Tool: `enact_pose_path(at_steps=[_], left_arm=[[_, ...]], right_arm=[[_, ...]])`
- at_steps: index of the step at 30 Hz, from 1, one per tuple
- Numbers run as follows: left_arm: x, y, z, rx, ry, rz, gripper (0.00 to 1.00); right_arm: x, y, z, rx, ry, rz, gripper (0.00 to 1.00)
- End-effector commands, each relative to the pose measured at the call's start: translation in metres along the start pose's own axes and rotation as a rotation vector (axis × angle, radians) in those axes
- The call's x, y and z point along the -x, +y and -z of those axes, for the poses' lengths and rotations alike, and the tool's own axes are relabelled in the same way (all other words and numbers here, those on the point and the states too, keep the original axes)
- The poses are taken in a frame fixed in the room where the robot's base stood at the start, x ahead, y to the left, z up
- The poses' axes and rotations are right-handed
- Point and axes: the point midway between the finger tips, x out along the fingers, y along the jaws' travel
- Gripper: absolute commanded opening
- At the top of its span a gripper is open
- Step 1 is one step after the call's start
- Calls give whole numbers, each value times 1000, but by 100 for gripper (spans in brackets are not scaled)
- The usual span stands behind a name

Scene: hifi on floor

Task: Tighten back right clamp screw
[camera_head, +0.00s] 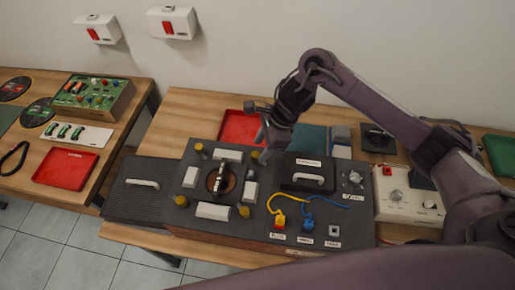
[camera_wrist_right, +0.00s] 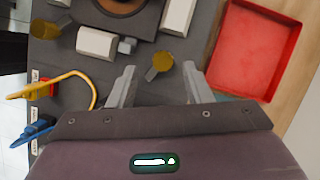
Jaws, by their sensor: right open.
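The grey fixture board (camera_head: 165,230) carries yellow clamp screws around a round central recess (camera_head: 219,179). My right gripper (camera_head: 263,146) is over the board's back right corner, pointing down. The back right clamp screw (camera_wrist_right: 160,63) shows in the right wrist view just beyond the fingertips, roughly between their lines. My right gripper is open there too (camera_wrist_right: 160,82), its two fingers apart and nothing between them. Other yellow screws are at the back left (camera_head: 199,148), front left (camera_head: 181,200) and front right (camera_head: 243,211). My left gripper is not in view.
A red tray (camera_wrist_right: 255,45) lies behind the board. A black-lidded box with a handle (camera_head: 307,174), yellow and blue cables (camera_head: 279,219) and a grey knob (camera_head: 354,178) are to the right. A white control box (camera_head: 408,200) stands farther right.

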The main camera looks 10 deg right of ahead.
Motion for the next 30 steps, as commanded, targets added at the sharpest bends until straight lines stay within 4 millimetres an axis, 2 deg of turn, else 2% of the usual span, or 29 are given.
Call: enact_pose_path(at_steps=[3, 10, 17, 22, 27, 30], left_arm=[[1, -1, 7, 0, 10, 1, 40], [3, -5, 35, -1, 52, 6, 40], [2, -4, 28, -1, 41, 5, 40], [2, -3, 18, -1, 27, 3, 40], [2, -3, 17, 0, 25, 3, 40], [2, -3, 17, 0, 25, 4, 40]], right_arm=[[-18, 1, -1, -4, -3, -4, 45], [-33, 0, 0, -1, 0, -1, 45], [-33, 0, 0, -1, 0, 0, 45], [-33, 0, 0, -1, 0, 0, 23], [-33, 0, 0, -1, 1, 0, 1], [-33, 0, 0, -3, 1, 1, 0]])
